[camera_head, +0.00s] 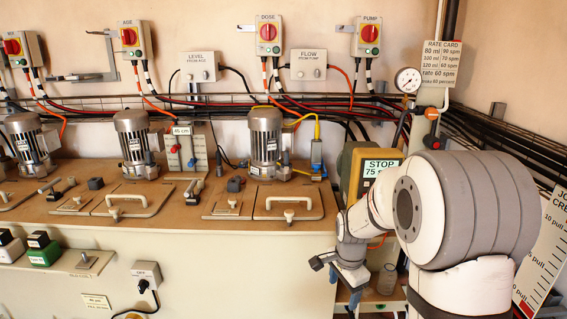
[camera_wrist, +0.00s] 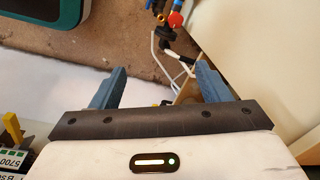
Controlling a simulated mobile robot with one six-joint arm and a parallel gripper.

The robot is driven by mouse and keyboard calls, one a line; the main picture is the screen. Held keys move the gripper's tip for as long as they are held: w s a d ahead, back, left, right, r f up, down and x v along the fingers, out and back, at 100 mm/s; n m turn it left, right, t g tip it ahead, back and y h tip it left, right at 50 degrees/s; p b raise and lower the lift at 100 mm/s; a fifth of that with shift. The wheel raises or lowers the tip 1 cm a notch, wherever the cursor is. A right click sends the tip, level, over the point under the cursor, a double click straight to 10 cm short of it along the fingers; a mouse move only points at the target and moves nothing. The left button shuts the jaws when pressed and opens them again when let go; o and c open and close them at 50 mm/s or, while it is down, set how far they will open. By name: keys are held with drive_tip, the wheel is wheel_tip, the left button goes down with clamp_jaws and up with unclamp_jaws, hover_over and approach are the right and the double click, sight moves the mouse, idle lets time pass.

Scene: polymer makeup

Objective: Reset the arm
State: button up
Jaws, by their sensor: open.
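My gripper (camera_head: 333,276) hangs at the end of my white and grey arm, at the right of the head view. It is in front of the white cabinet's right end, below the brown worktop's level. In the wrist view my gripper (camera_wrist: 160,82) has its two blue fingers wide apart. Nothing is held between them. Beyond the fingers show a brown surface, white cables and a blue and red fitting (camera_wrist: 174,20). My arm hides part of the right-hand corner in the head view.
The brown worktop (camera_head: 225,208) carries several motors and hatches with handles. A small jar (camera_head: 387,279) is just right of my gripper. A rate card (camera_head: 440,64) hangs above. Open room lies in front of the cabinet (camera_head: 220,270).

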drive_tip(key=s+r+n+t+p, duration=0.1)
drive_tip(key=s+r+n+p, duration=1.1)
drive_tip(key=s+r, duration=1)
wheel_tip(320, 180, up, 3)
drive_tip(key=shift+f+n+t, duration=0.15)
drive_tip(key=shift+n+t, duration=0.15)
drive_tip(key=shift+n, duration=0.2)
